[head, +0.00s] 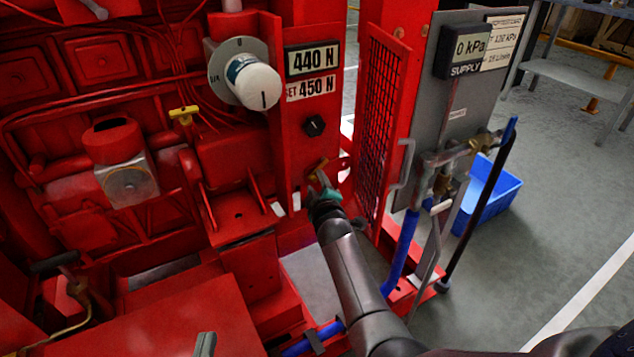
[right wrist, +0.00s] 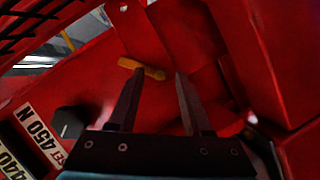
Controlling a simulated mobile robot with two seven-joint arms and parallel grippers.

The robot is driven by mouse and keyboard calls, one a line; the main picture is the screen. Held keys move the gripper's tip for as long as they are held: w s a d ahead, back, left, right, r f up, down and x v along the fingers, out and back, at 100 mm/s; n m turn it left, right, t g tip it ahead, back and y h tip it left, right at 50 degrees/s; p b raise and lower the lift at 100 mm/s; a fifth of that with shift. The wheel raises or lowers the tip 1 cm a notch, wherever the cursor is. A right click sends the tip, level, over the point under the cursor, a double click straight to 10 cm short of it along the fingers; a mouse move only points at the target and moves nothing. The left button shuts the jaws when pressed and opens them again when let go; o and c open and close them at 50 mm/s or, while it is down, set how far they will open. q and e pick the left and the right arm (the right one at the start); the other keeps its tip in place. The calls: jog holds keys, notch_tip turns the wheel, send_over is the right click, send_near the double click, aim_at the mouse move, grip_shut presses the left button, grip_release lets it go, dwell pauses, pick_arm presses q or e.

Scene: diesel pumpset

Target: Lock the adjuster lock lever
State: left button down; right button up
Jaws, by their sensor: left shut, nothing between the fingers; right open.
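The adjuster lock lever is a small yellow lever (head: 318,168) low on the red panel, below a black knob. In the right wrist view the yellow lever (right wrist: 140,68) lies slantwise just beyond the fingertips. My right gripper (head: 323,184) is at the panel just below the lever. In the right wrist view its fingers (right wrist: 158,76) are apart, with the lever's right end showing between the tips. Contact cannot be told. My left gripper (head: 205,344) shows only as a grey tip at the bottom edge; it is shut and empty, away from the lever.
The black knob (head: 314,126) sits under displays reading 440 N (head: 312,60) and SET 450 N (head: 310,88). A white-capped dial (head: 253,82) juts out at upper left. A red mesh guard (head: 378,105) stands right of the lever. Another yellow handle (head: 183,115) is further left.

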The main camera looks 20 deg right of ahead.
jog(key=shift+w, duration=0.2)
grip_shut()
dwell(0.4)
